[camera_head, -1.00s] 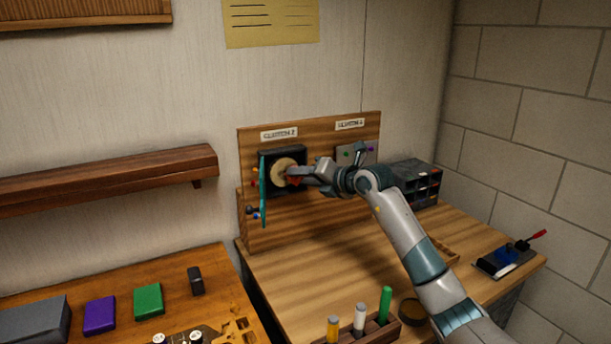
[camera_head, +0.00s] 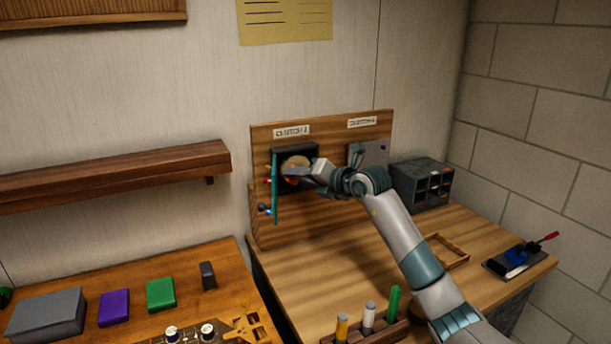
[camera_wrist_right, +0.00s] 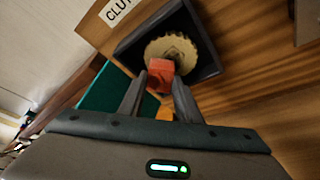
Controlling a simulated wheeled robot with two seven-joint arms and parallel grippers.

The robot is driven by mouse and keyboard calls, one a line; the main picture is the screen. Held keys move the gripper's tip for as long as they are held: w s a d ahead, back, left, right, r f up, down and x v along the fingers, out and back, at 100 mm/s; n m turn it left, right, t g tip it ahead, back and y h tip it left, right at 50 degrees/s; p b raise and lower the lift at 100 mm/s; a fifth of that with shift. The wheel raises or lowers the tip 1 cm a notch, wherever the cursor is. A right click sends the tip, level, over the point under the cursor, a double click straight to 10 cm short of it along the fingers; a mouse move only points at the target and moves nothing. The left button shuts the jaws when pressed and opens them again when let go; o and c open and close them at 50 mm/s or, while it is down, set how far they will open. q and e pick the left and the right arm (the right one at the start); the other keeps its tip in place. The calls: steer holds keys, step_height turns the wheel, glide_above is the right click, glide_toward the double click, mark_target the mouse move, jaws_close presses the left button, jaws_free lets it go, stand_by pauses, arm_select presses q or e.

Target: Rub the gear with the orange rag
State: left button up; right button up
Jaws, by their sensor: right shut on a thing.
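The tan toothed gear (camera_wrist_right: 172,48) sits inside a dark square housing on the upright wooden panel; in the head view the gear (camera_head: 295,161) is partly covered by my right gripper. My right gripper (camera_wrist_right: 160,88) is shut on the orange rag (camera_wrist_right: 160,73), which shows as a small red-orange block between the fingertips. In the wrist view the rag overlaps the lower edge of the gear; I cannot tell for sure whether they touch. In the head view my right gripper (camera_head: 294,170) is at the housing's front. My left gripper is not in view.
The housing's teal door (camera_head: 274,188) stands open on its left side. A dark cubby box (camera_head: 421,184) stands right of the panel. A rack with several markers (camera_head: 368,322) is at the bench front. The middle of the bench is clear.

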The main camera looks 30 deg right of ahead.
steer(key=shift+a, duration=0.55)
steer(key=shift+w, duration=0.2)
steer(key=shift+s+d+b, duration=0.15)
steer(key=shift+d+b, duration=0.15)
steer(key=shift+d, duration=1.3)
steer(key=shift+r, duration=0.1)
